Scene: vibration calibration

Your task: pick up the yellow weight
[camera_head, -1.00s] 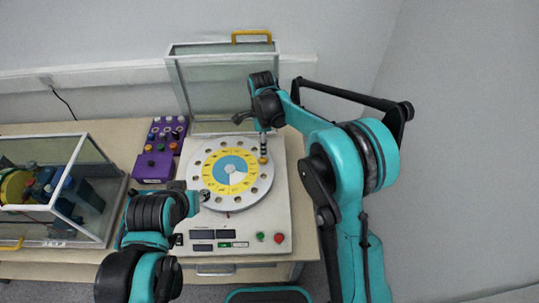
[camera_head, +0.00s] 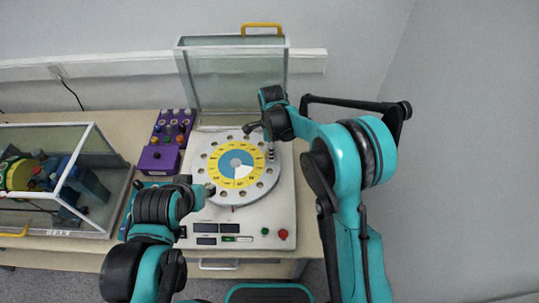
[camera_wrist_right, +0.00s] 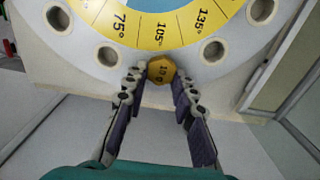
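The yellow weight (camera_wrist_right: 161,70), marked "10 g", sits near the rim of the dial, by the 105° mark, in the right wrist view. My right gripper (camera_wrist_right: 160,76) is open, with one finger on each side of the weight; a narrow gap seems to show beside it. In the head view my right gripper (camera_head: 270,154) points down at the right side of the round dial (camera_head: 262,188) and hides the weight. My left gripper (camera_head: 207,190) is at the dial's lower left edge; its fingers are too small to read.
A purple rack (camera_head: 158,159) with several coloured weights stands left of the machine. A glass case (camera_head: 92,150) stands further left. The machine's glass lid (camera_head: 232,80) is raised behind the dial. Empty holes ring the dial (camera_wrist_right: 109,56). Buttons (camera_head: 283,234) are at the front.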

